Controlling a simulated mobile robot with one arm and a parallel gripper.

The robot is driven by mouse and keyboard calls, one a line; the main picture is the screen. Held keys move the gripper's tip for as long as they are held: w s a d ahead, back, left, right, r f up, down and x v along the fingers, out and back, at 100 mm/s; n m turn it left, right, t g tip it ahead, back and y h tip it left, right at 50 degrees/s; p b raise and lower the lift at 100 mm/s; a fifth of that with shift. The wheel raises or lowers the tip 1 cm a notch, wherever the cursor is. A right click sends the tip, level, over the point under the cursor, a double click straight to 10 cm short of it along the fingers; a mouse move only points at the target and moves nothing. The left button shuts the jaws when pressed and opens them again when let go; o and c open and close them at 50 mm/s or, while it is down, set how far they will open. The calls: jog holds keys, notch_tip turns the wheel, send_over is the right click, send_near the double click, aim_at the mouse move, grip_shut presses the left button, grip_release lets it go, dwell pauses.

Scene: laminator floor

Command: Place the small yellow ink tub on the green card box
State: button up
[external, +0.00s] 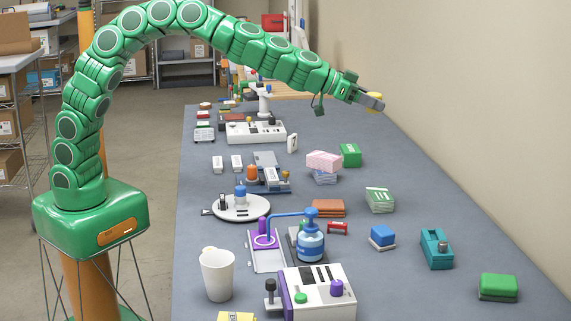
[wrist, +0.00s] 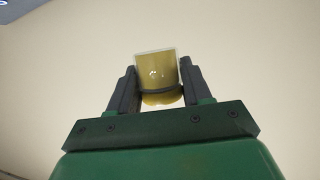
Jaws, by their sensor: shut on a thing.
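The small yellow ink tub (wrist: 158,72) is between the two dark fingers of my gripper (wrist: 157,92), which is shut on it. In the external view the tub (external: 375,96) shows as a bit of yellow at the end of my gripper (external: 373,102), held high above the far right part of the table. Three green boxy things lie on the table: a plain green block (external: 350,153) at the back, a pale green box with white marks (external: 380,198) in the middle, and a green-topped block (external: 498,284) at the front right. I cannot tell for sure which is the card box.
A pink block on a bluish one (external: 323,162) stands left of the back green block. A blue-topped block (external: 382,234) and a teal holder (external: 436,246) stand nearer the front. A blue pump bottle (external: 311,240) stands in the middle. The wall closes off the right side.

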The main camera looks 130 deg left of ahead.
jog(key=s+a+m+t+h, duration=0.2)
jog(key=s+a+m+h, duration=0.2)
jog(key=s+a, duration=1.15)
jog(key=s+a+f+m+h, duration=0.1)
jog(key=s+a+f, duration=0.25)
jog(key=s, duration=0.45)
jog(key=s+a+f+m+h, duration=0.1)
jog(key=s+a+f, duration=0.25)
jog(key=s, duration=0.55)
jog(key=shift+h, duration=0.3)
jog(key=f, duration=0.5)
jog(key=shift+w+d+f, duration=0.25)
jog(key=shift+d, duration=0.15)
jog(key=shift+w+a+f, duration=0.25)
jog(key=shift+w+a, duration=0.05)
jog(key=shift+a, duration=0.2)
jog(key=shift+w+a+f, duration=0.25)
jog(key=shift+a+f, duration=0.05)
jog(key=shift+a, duration=0.25)
jog(key=shift+w+a+f, duration=0.25)
jog(key=shift+w+a, duration=0.05)
jog(key=shift+a, duration=0.2)
jog(key=shift+w+a+f, duration=0.3)
jog(key=shift+a, duration=0.3)
jog(key=shift+w+a+f, duration=0.3)
jog(key=shift+a, duration=0.3)
jog(key=shift+w+a+f, duration=0.3)
jog(key=shift+a, duration=0.3)
